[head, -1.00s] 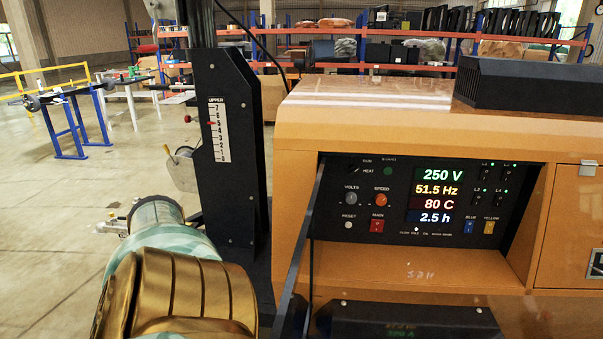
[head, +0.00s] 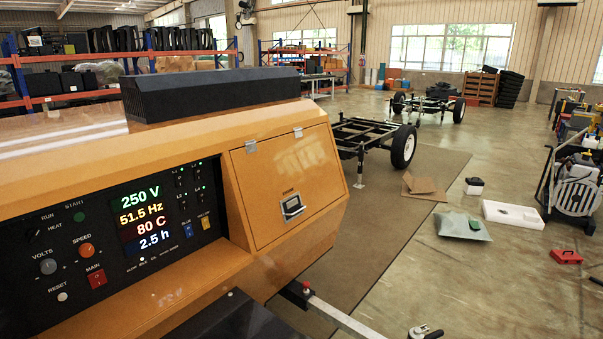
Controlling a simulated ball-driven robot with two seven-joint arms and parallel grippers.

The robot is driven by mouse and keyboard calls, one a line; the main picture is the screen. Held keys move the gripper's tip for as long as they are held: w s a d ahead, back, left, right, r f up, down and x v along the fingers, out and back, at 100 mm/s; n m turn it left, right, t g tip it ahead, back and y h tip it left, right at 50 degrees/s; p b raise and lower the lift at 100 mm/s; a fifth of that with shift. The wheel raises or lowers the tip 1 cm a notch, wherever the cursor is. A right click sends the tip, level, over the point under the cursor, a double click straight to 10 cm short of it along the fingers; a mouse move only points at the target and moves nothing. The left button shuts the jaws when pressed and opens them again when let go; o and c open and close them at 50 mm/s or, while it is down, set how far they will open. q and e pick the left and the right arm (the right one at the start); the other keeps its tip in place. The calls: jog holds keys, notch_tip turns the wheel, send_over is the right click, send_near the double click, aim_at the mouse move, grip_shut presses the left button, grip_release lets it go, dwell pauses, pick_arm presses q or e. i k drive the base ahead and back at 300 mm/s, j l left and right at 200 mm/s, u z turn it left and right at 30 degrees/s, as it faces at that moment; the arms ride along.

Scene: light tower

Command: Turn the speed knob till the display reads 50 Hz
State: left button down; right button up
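The orange speed knob (head: 86,249) sits on the black control panel (head: 60,300) at the left of the head view, under the label SPEED. The display (head: 142,217) reads 250 V, 51.5 Hz, 80 C and 2.5 h from top to bottom. The grey volts knob (head: 48,266) is left of the speed knob, and the red main switch (head: 97,279) is just below it. Neither of my grippers shows in the view.
A closed orange door with a black latch (head: 292,207) is right of the panel. A metal bar (head: 340,318) juts out at the lower right. Wheeled frames (head: 375,140), cardboard (head: 420,184) and a red case (head: 566,257) stand or lie on the floor beyond.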

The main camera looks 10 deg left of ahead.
aim_at(87, 250)
jog(key=k+j+u, duration=0.1)
jog(key=u, duration=0.3)
jog(key=j+u, duration=0.2)
jog(key=u, duration=0.15)
jog(key=j+u, duration=0.2)
jog(key=u, duration=0.2)
jog(key=k+j+u, duration=0.1)
jog(key=u, duration=0.25)
jog(key=i+j, duration=0.05)
jog(key=j, duration=0.05)
